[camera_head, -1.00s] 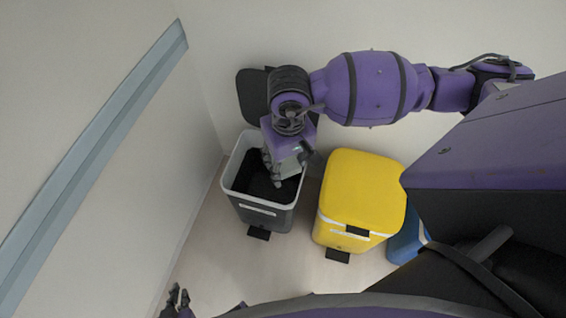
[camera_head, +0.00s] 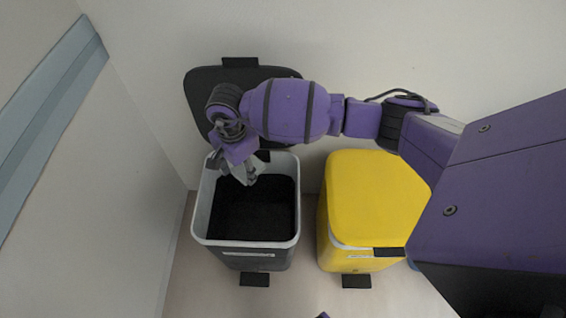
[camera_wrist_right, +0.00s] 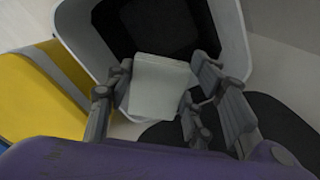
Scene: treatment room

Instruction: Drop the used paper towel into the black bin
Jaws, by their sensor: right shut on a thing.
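The black bin (camera_head: 275,261) stands in the corner with its black lid (camera_head: 202,84) tipped up against the wall. It has a light grey rim and a dark, open inside. My right gripper (camera_head: 240,174) is over the back left part of the bin's opening, shut on the used paper towel (camera_head: 249,169). In the right wrist view the towel (camera_wrist_right: 157,88) is a whitish folded square between the fingers of the gripper (camera_wrist_right: 165,84), with the dark inside of the bin behind it. My left gripper is out of view.
A yellow bin (camera_head: 375,200) with its lid closed stands just right of the black bin. A wall is close on the left, with a blue-grey rail (camera_head: 50,110). Pale floor is clear in front of the bins.

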